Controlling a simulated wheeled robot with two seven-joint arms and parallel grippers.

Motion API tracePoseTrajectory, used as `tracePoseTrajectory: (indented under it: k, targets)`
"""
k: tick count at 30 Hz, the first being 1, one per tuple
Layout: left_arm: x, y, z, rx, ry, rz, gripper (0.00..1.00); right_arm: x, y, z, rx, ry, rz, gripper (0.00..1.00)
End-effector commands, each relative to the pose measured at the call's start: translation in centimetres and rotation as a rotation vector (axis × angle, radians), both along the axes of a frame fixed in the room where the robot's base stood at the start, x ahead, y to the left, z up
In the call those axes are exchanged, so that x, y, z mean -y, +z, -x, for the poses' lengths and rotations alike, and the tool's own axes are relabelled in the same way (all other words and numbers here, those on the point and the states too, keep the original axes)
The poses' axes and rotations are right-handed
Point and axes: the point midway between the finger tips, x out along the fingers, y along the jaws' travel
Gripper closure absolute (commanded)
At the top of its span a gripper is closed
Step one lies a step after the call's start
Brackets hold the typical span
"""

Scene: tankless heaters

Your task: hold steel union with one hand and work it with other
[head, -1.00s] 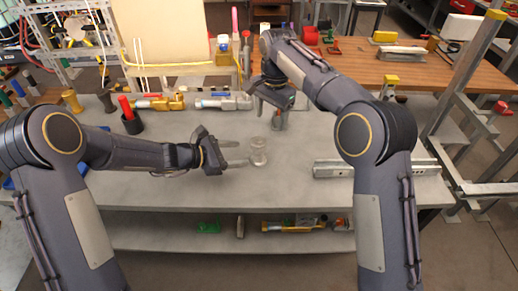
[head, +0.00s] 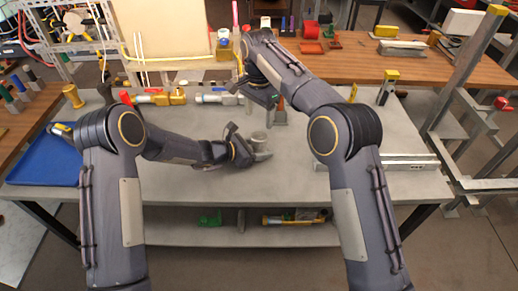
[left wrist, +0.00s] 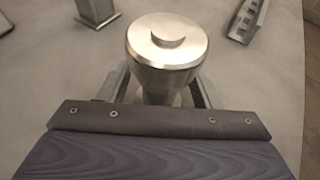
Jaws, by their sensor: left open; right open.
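The steel union (head: 259,137), a silvery round piece with a wide top and a small raised disc, stands upright on the grey table. It fills the upper middle of the left wrist view (left wrist: 166,55). My left gripper (head: 256,152) is low over the table at the union, open, with one finger on either side of its lower part. The left wrist view shows its fingers (left wrist: 160,92) partly hidden behind the union; I cannot tell whether they touch it. My right gripper (head: 258,97) is open and empty, above and behind the union.
A slotted metal rail (head: 400,162) lies to the right on the table. Yellow-ended and silver fittings (head: 160,97) lie along the back left. A blue tray (head: 50,160) is at the left edge. A lower shelf (head: 180,231) holds several parts. The table front is clear.

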Motion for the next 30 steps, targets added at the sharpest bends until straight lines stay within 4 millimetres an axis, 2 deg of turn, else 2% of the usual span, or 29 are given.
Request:
tracePoseTrajectory:
  k: [5,18,30]
  targets:
    - [-0.02,-0.01,0.01,0.000,0.000,0.000,0.44,0.00,0.01,0.00,0.000,0.000,0.000,0.35]
    - [-0.05,0.00,0.03,-0.001,0.000,-0.001,1.00,0.01,0.01,0.01,0.000,0.000,0.000,0.35]
    - [-0.05,-0.01,0.02,-0.001,0.000,-0.001,1.00,-0.09,-0.22,0.08,-0.007,0.005,-0.001,0.35]
